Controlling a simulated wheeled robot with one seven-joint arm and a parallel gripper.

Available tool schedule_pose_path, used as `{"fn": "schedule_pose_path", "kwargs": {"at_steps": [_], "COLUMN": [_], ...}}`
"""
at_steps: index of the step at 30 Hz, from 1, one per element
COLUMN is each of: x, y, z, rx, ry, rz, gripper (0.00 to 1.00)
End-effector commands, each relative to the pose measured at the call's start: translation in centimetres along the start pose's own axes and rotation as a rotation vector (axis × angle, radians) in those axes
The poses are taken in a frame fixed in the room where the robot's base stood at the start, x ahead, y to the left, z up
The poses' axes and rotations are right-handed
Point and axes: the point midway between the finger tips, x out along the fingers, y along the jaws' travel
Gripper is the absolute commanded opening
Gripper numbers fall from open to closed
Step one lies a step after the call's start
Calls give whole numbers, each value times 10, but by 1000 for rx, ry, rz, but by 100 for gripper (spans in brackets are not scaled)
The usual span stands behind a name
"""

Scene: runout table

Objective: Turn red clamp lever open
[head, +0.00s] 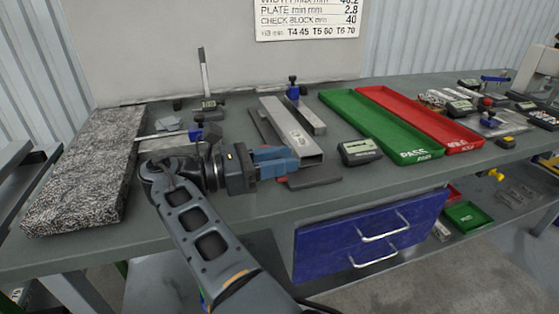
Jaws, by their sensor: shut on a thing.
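My gripper (283,163) reaches in from the left, low over the table, with its blue fingers pointing right. It is shut at the near end of a grey steel channel (289,129). A little red shows at the fingertips, which I take to be the red clamp lever (292,150). The fingers hide most of it, so its angle cannot be told. A dark flat plate (316,177) lies just right of the fingertips.
A speckled stone slab (85,185) stands at the left. A digital gauge (359,151), a green tray (385,128) and a red tray (420,119) lie to the right. A blue-topped clamp (292,90) stands behind. Blue drawers (370,238) hang below the table.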

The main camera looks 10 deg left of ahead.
Motion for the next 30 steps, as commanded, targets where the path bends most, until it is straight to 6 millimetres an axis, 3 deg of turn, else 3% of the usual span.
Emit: {"fn": "schedule_pose_path", "kwargs": {"at_steps": [2,3,9,19,30], "x": [1,1,0,-8,-64], "y": [-1,-1,-1,0,0], "z": [-4,-4,-2,-2,-3], "rx": [-6,-6,-4,-2,-4], "ry": [3,3,2,1,3], "rz": [-3,-3,-1,2,-1], "gripper": [0,33,50,50,50]}}
